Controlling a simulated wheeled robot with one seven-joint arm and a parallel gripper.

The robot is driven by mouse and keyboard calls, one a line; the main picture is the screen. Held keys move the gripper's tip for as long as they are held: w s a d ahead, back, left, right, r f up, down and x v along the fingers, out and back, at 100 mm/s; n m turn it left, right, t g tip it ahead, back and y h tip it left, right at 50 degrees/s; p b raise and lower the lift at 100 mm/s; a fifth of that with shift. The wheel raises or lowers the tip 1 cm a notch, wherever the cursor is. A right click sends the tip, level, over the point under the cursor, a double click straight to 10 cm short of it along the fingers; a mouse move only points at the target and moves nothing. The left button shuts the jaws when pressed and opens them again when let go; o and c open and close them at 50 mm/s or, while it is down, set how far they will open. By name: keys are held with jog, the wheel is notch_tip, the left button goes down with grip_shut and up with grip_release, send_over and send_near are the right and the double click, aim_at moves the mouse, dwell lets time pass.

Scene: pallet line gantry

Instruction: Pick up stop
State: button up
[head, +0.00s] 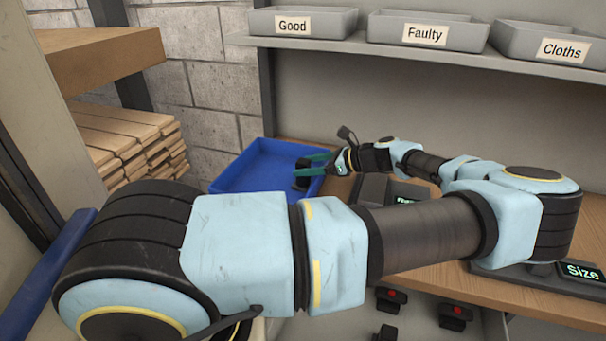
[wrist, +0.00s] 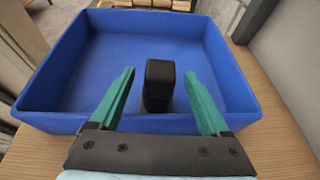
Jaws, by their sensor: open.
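A black block-shaped part, which looks like the stop (wrist: 158,85), stands in the blue tray near its front wall. It shows small and dark in the head view (head: 301,179). My gripper (wrist: 159,73) is open, with one green finger on each side of the part and visible gaps between. In the head view my gripper (head: 302,164) reaches over the tray's right side. The part's lower end and its underside are hidden.
The blue tray (head: 239,173) sits at the left of a wooden bench (head: 440,254). Bins labelled Good (head: 300,26), Faulty (head: 424,34) and Cloths (head: 562,48) line the shelf above. Black parts with red spots (head: 390,297) lie below the bench edge. Stacked planks (head: 120,135) stand left.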

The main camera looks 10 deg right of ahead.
aim_at(296, 167)
jog(key=p+x, duration=0.2)
jog(key=x, duration=0.2)
jog(key=shift+f, duration=0.1)
jog(key=shift+w+a+f, duration=0.15)
jog(key=shift+a+f, duration=0.15)
jog(key=shift+f, duration=0.05)
grip_shut()
dwell(0.3)
